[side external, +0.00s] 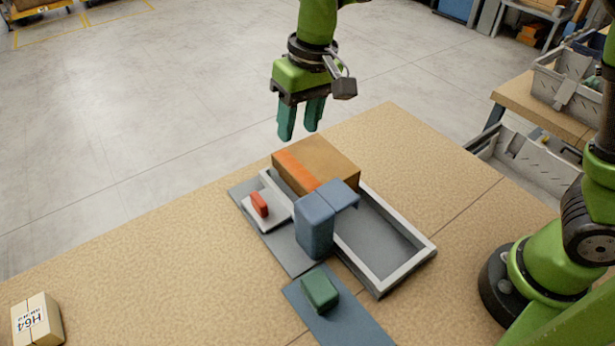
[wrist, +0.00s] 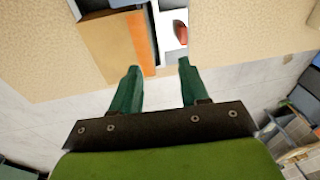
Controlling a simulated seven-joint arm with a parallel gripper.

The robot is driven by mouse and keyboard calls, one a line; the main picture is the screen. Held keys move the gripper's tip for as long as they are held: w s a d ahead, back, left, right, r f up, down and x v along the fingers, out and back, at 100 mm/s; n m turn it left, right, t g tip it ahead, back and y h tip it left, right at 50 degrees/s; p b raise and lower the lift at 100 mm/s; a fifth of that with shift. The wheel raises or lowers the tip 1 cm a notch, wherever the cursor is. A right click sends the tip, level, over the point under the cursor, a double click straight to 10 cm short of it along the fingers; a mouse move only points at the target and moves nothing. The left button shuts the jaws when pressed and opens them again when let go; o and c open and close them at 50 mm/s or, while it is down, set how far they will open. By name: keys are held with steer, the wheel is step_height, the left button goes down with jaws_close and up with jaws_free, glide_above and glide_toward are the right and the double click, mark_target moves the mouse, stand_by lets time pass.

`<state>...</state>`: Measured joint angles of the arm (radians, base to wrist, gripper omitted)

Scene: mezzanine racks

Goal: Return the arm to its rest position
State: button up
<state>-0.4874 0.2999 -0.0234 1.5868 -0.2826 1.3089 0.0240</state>
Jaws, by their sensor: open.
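My gripper (side external: 301,119) is open and empty. In the side external view it hangs in the air near the far edge of the table, with its green fingers pointing down, above and behind the cardboard box (side external: 327,160). In the wrist view my two fingers (wrist: 158,85) are apart with nothing between them. The box, with its orange stripe, also shows beyond the fingers in the wrist view (wrist: 108,50).
A grey tray (side external: 408,265) with light walls holds the box at its far end. A blue block (side external: 314,232), a red piece (side external: 259,204) on a white pad, a green block (side external: 320,290) and a labelled box (side external: 38,322) stand on the table (side external: 150,260). Grey crates (side external: 520,160) are at right.

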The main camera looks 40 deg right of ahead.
steer(key=s+d+r+m+t, duration=0.2)
steer(key=s+d+t, duration=0.1)
steer(key=s+d, duration=0.5)
steer(key=s+d+r+m+t, duration=0.1)
steer(key=s+d+m+t, duration=0.1)
steer(key=s+d, duration=0.6)
steer(key=shift+d+r+t+y, duration=0.3)
steer(key=shift+d+r+t, duration=0.15)
steer(key=shift+d, duration=0.75)
